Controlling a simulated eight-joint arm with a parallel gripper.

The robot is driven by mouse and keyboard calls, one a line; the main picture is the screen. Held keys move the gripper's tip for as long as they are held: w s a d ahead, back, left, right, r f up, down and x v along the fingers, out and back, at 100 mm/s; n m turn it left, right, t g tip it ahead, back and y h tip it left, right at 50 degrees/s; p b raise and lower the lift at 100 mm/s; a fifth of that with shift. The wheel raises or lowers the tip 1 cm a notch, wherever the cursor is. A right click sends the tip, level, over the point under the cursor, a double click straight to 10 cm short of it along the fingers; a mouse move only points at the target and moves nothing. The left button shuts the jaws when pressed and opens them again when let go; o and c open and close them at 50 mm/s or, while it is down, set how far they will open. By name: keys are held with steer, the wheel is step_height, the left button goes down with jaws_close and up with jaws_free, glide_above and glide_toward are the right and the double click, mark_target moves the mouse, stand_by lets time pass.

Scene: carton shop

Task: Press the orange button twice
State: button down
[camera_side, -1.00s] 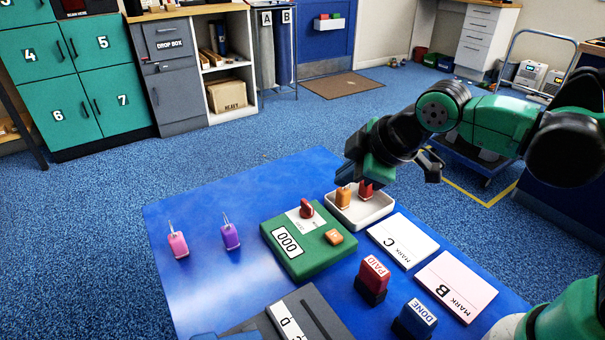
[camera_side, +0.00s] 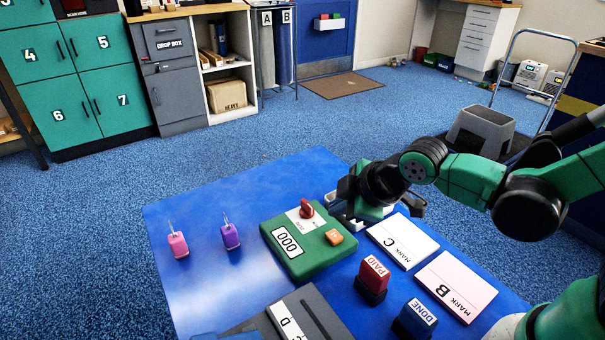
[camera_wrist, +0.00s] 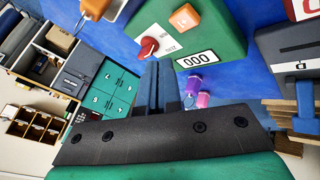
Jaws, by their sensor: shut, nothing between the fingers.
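The orange button (camera_side: 334,237) sits on the near right part of the green counter box (camera_side: 309,256), whose display (camera_side: 288,243) reads 000. A red knob (camera_side: 306,208) stands on the same box. The wrist view also shows the orange button (camera_wrist: 184,17) near the top edge, beyond the red knob (camera_wrist: 148,46). My gripper (camera_wrist: 158,88) is shut and empty. In the side view it is above the white tray (camera_side: 333,198), up and right of the button and apart from it. My gripper hides most of the tray.
Cards marked C (camera_side: 402,240) and B (camera_side: 456,287) lie right of the box. PAID (camera_side: 373,278) and DONE (camera_side: 415,320) stamps stand in front. Pink (camera_side: 178,244) and purple (camera_side: 230,236) tags lie left. A grey slotted unit (camera_side: 300,318) is at the near edge.

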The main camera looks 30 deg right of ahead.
mark_target(337, 236)
steer(key=shift+f, duration=1.4)
steer(key=shift+f, duration=0.15)
stand_by(1.0)
steer(key=shift+f, duration=0.3)
steer(key=shift+r, duration=0.1)
stand_by(0.3)
steer(key=shift+r, duration=0.35)
steer(key=shift+r, duration=0.1)
steer(key=shift+r, duration=2.4)
